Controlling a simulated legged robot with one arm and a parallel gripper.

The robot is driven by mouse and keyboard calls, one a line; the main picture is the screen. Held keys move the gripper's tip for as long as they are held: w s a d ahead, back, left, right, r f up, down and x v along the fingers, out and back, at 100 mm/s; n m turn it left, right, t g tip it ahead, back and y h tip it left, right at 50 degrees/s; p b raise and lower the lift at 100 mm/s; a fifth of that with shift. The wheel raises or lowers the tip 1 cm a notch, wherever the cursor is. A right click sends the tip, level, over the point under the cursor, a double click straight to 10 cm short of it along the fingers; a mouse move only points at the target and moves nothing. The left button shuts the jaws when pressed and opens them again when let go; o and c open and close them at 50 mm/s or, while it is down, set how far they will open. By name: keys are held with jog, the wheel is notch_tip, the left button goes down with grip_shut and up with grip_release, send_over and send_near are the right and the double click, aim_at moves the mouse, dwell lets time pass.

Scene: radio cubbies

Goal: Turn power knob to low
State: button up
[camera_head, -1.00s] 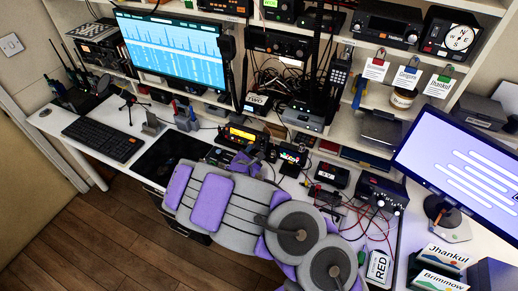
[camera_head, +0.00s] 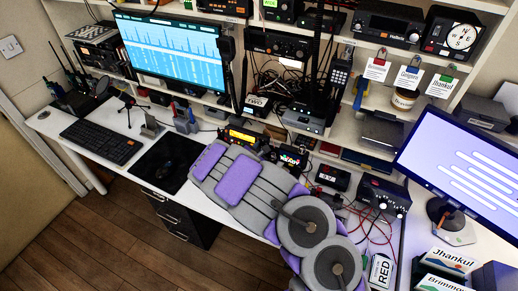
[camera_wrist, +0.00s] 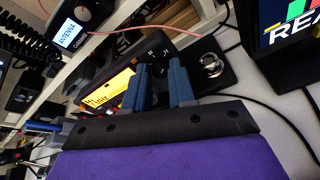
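A black radio with a lit yellow display (camera_head: 241,136) sits on the desk under the shelf in the head view. Its yellow display also shows in the wrist view (camera_wrist: 112,88), tilted. A round silver knob (camera_wrist: 212,65) shows on a black panel to the right of the display. My gripper (camera_wrist: 162,72) is in front of this radio, its two blue fingers apart with an empty gap between them. The fingers cover part of the radio's front. The silver knob is just right of the fingers, not between them. In the head view my gripper cannot be made out. No power label is readable.
A small device with a coloured screen (camera_head: 293,157) stands right of the radio; its screen also shows in the wrist view (camera_wrist: 288,22). Loose cables cross the desk. A black mat (camera_head: 166,163) and keyboard (camera_head: 102,142) lie left. A power supply (camera_head: 384,195) stands right.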

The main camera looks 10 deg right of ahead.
grip_shut()
